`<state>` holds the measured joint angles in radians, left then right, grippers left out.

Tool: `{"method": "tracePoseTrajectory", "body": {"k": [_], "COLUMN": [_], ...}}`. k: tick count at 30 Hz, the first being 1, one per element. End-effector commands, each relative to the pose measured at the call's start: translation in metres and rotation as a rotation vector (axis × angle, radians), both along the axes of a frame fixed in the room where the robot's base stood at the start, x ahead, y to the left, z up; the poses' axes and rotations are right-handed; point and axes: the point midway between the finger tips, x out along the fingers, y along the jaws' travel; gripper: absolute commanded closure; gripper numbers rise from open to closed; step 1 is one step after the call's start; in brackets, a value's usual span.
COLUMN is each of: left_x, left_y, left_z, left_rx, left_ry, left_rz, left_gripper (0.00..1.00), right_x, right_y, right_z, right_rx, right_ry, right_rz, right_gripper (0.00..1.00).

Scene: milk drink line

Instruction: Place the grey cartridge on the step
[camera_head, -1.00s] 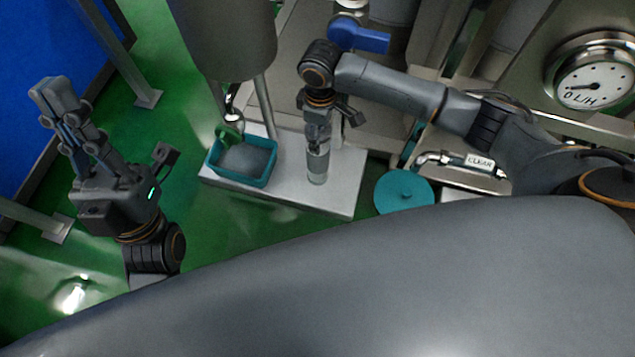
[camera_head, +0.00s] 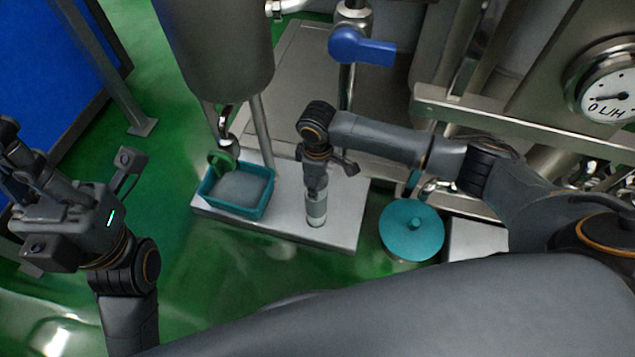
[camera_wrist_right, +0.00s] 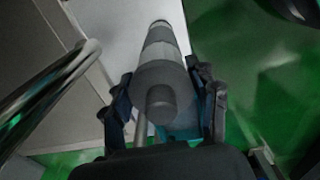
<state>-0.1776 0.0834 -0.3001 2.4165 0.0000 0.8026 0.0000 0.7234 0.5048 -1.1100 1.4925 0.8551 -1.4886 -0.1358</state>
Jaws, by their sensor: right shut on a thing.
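The grey cartridge (camera_head: 316,209), a short cylinder with a paler band, is upright in my right gripper (camera_head: 316,188). In the right wrist view, the fingers of the gripper (camera_wrist_right: 163,100) close on both sides of the cartridge (camera_wrist_right: 160,75). The pale flat step (camera_head: 345,205) lies below it. The cartridge's lower end is over the step's front right part, at or very near its surface; I cannot tell whether it touches. My left gripper (camera_head: 22,170) is at the left edge, away from the step, with its fingers partly cut off.
A teal basin (camera_head: 262,202) with grey contents sits on the step's left part, under a hanging grey vessel (camera_head: 215,45). A round teal lid (camera_head: 411,232) is right of the step. A blue-handled valve (camera_head: 362,46) and pipes stand behind. Green floor is clear in front.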

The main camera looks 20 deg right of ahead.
Motion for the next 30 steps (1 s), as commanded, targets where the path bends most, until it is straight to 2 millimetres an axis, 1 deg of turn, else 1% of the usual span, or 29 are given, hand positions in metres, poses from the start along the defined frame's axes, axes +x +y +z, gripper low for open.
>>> {"method": "tracePoseTrajectory", "body": {"k": [5,9,10,11,12,13,24,27,30], "left_x": [0.000,0.000,0.000,0.000,0.000,0.000,0.000,-0.001,-0.002], "left_y": [0.000,0.000,0.000,0.000,0.000,0.000,0.000,0.000,0.001], "left_z": [0.001,0.001,0.001,0.000,0.000,0.000,-0.001,0.007,-0.002], "left_rx": [0.000,0.000,-0.001,-0.001,0.000,-0.001,-0.001,-0.001,-0.001], "left_ry": [0.001,0.003,0.003,0.003,0.003,0.003,0.004,-0.001,0.057], "left_rz": [0.000,0.000,0.000,0.000,0.000,0.000,-0.001,-0.001,-0.002], "left_gripper": [1.00,1.00,1.00,1.00,1.00,1.00,1.00,1.00,1.00], "right_x": [0.000,0.000,0.000,0.000,0.000,0.000,0.000,0.000,0.000], "right_y": [0.000,0.000,0.000,0.000,0.000,0.000,0.000,0.001,0.000], "right_z": [0.001,-0.001,-0.001,-0.001,-0.001,-0.001,0.001,0.013,0.030], "right_rx": [0.001,0.001,0.000,0.000,0.000,0.000,0.000,0.002,0.002], "right_ry": [-0.001,0.001,0.000,0.000,0.000,0.000,-0.001,-0.001,-0.001], "right_rz": [0.000,-0.001,-0.001,-0.001,0.000,0.000,0.000,0.000,0.000], "right_gripper": [0.92,0.92,0.35,0.29,0.20,0.18,0.18,0.18,0.18]}}
